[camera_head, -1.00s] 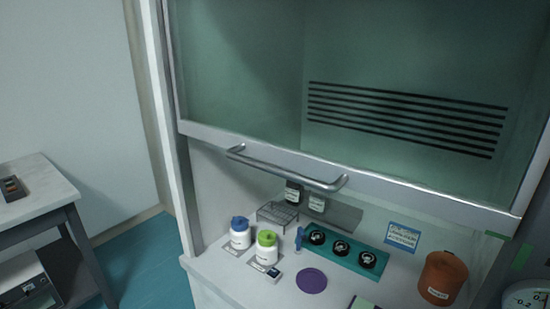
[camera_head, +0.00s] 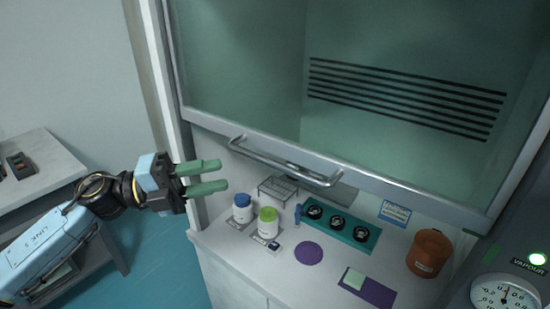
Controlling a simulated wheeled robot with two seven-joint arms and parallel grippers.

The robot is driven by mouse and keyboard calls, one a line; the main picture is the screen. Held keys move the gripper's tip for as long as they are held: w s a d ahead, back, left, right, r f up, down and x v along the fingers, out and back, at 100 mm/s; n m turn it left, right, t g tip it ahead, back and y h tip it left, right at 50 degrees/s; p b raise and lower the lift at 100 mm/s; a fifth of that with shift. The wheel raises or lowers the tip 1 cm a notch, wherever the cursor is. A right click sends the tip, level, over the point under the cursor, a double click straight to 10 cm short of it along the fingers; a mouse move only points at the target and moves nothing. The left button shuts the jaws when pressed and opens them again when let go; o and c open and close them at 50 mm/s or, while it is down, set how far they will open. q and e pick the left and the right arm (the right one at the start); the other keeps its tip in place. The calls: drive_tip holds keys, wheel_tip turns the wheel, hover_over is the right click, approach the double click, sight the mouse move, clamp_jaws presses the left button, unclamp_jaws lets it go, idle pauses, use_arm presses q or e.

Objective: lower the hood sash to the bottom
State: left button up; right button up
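The hood sash (camera_head: 400,190) is a glass pane with a pale metal bottom frame. It is raised, with an open gap between its lower edge and the hood's work surface (camera_head: 235,262). A metal bar handle (camera_head: 285,163) runs along the left half of the sash's bottom frame. My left gripper (camera_head: 224,175) is to the left of the handle, apart from it, near the hood's left post. Its two green fingers are spread with nothing between them, pointing right. My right gripper is not in view.
Under the sash stand a blue-capped bottle (camera_head: 243,208), a green-capped bottle (camera_head: 267,223), a wire rack (camera_head: 278,189), a teal holder (camera_head: 340,228) with black-topped items and an orange container (camera_head: 429,253). A purple disc (camera_head: 308,253) lies in front. A gauge (camera_head: 505,292) is at lower right. A side table (camera_head: 40,170) is at left.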

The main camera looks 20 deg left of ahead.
sight(275, 165)
use_arm(q)
drive_tip(key=p+x, duration=0.4)
drive_tip(key=x, duration=0.7)
drive_tip(key=shift+w+a+r, duration=0.1)
drive_tip(key=shift+r, duration=0.05)
drive_tip(key=shift+w+d, duration=0.15)
drive_tip(key=shift+d, duration=0.25)
clamp_jaws()
